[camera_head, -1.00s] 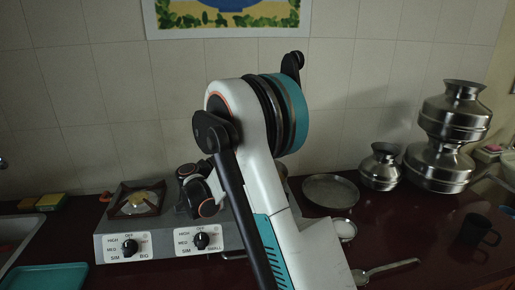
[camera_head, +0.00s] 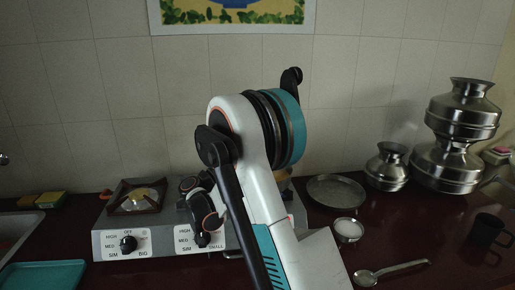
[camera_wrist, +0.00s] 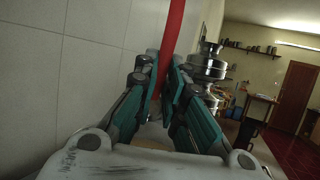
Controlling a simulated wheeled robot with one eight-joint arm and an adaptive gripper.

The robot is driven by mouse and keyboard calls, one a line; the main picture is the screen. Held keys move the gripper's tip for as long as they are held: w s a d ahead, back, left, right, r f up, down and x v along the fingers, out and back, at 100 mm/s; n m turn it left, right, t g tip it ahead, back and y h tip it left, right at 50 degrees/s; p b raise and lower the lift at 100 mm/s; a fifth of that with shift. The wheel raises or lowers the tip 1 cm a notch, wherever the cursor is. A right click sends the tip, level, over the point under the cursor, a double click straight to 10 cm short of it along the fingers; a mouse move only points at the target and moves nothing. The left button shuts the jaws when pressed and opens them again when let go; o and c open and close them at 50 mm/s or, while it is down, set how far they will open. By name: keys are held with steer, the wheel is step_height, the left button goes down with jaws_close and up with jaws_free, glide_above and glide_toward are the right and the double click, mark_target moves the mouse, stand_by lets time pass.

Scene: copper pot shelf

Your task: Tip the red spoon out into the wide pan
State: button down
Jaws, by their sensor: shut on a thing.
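My gripper (camera_wrist: 167,75) is shut on the red spoon (camera_wrist: 173,30) in the wrist view. The spoon's red handle stands out between the fingers and runs up past the top edge of the picture. Its bowl and anything in it are out of sight. In the head view my own arm hides the gripper and the spoon. I cannot make out the wide pan for certain. A flat round metal dish (camera_head: 336,190) lies on the counter right of the arm, and a sliver of something copper-coloured (camera_head: 283,181) shows behind the arm.
The stove (camera_head: 120,222) stands left of and behind my arm. Right of the arm are a small bowl of white stuff (camera_head: 348,230), a metal spoon (camera_head: 390,272), a black mug (camera_head: 485,231) and steel pots (camera_head: 449,166). A teal tray (camera_head: 45,275) lies front left. The tiled wall is close.

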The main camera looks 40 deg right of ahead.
steer(key=shift+a+f+h+b, duration=0.35)
steer(key=shift+h+b, duration=0.25)
steer(key=shift+b, duration=0.3)
steer(key=shift+r+p, duration=0.3)
steer(key=shift+p, duration=0.9)
steer(key=shift+p, duration=1.2)
steer(key=d+y+p, duration=0.1)
steer(key=p, duration=0.2)
steer(key=r+y+p, duration=0.1)
steer(key=y+p, duration=0.1)
steer(key=d+r+y+p, duration=0.1)
steer(key=p, duration=0.2)
steer(key=shift+d+y+p, duration=0.3)
steer(key=shift+d, duration=0.05)
steer(key=d+y+p, duration=0.1)
steer(key=y+p, duration=0.1)
steer(key=p, duration=0.2)
steer(key=d+y+p, duration=0.2)
steer(key=p, duration=0.3)
steer(key=shift+w+d+r+y, duration=0.1)
steer(key=shift+d+r+y, duration=0.15)
steer(key=shift+r+y, duration=0.15)
steer(key=d+f+y+p, duration=0.2)
steer(key=d+y+p, duration=0.3)
steer(key=d+y, duration=0.6)
steer(key=shift+w+g+y, duration=0.2)
steer(key=shift+g+y, duration=0.2)
steer(key=shift+y, duration=1.2)
steer(key=shift+r, duration=0.15)
